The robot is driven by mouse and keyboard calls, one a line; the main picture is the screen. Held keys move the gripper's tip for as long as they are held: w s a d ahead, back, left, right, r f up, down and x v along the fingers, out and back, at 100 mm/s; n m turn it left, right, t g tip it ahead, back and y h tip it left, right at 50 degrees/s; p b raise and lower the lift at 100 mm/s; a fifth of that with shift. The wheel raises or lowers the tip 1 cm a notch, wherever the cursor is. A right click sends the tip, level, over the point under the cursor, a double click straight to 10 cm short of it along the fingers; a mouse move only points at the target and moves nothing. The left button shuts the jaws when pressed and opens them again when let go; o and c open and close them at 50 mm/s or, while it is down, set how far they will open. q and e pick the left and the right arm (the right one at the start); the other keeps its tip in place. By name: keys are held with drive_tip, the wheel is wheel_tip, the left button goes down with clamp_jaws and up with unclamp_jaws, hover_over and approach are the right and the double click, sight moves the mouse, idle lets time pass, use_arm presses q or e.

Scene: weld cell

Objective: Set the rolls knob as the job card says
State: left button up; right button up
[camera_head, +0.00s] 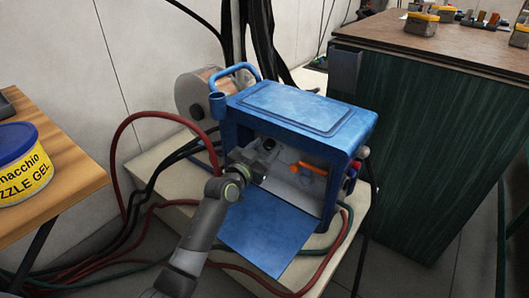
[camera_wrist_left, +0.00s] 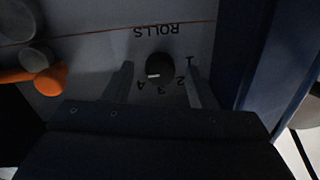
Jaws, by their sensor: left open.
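The rolls knob (camera_wrist_left: 160,66) is dark and round, on a grey panel under an upside-down "ROLLS" label. Numbers 1 to 4 curve around it. Its white mark is at the lower left of the knob, on the side of 3 and 4; I cannot tell exactly which it points at. My left gripper (camera_head: 259,165) reaches into the open front of the blue welder (camera_head: 340,122). In the left wrist view its open fingers stand on either side of the knob, apart from it. I cannot see a job card. My right gripper is not in view.
An orange lever (camera_head: 315,168) is right of the gripper, inside the welder. The blue door (camera_head: 268,236) hangs open below. Red and dark hoses surround the pale stand. A wooden table with a yellow tub (camera_head: 22,165) is left; a green cabinet (camera_head: 425,150) is right.

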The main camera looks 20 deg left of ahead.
use_arm(q)
drive_tip(key=shift+w, duration=0.15)
drive_tip(key=c, duration=1)
drive_tip(key=shift+o, duration=0.2)
